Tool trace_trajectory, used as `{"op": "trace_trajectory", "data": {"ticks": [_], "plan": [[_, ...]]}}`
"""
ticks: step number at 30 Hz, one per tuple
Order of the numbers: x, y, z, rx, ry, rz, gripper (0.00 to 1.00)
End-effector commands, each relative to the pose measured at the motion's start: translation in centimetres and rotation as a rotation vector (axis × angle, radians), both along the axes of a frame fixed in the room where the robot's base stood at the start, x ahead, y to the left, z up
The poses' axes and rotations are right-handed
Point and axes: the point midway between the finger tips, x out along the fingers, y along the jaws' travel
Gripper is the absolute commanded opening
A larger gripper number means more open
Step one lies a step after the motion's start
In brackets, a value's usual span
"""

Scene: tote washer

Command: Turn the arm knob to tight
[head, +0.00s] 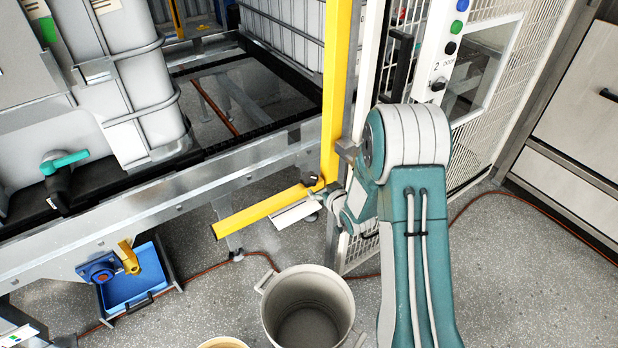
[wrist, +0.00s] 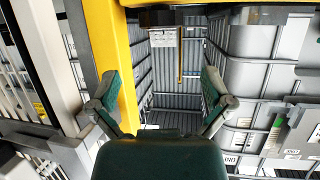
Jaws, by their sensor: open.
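A yellow arm (head: 255,210) sticks out low from a yellow post (head: 337,90) in the head view. A small dark part that looks like the arm knob (head: 313,181) sits near their joint; its setting is too small to read. My gripper (wrist: 160,88) is open in the wrist view, with two green-and-grey fingers spread wide and nothing between them. The yellow post (wrist: 112,60) stands just beyond the left finger. In the head view my gripper is beside the post, partly hidden by my arm. I cannot make out the knob in the wrist view.
A grey bin (head: 308,305) stands on the floor below the yellow arm. A metal frame (head: 160,195) carries white tanks at the left. A blue tray (head: 135,282) lies beneath it. A white mesh fence and a panel with buttons (head: 450,48) stand at the right. An orange cable crosses the floor.

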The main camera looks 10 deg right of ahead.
Motion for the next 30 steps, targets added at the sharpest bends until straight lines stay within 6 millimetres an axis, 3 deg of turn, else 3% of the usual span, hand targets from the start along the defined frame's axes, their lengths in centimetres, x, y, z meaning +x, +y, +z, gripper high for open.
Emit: {"op": "trace_trajectory", "data": {"ticks": [5,21,30], "plan": [[0.1,0.1,-0.4,0.0,0.01,0.016,1.0],[8.0,2.0,-3.7,0.0,0.007,0.015,1.0],[9.4,2.3,-4.3,0.001,0.007,0.014,1.0]]}}
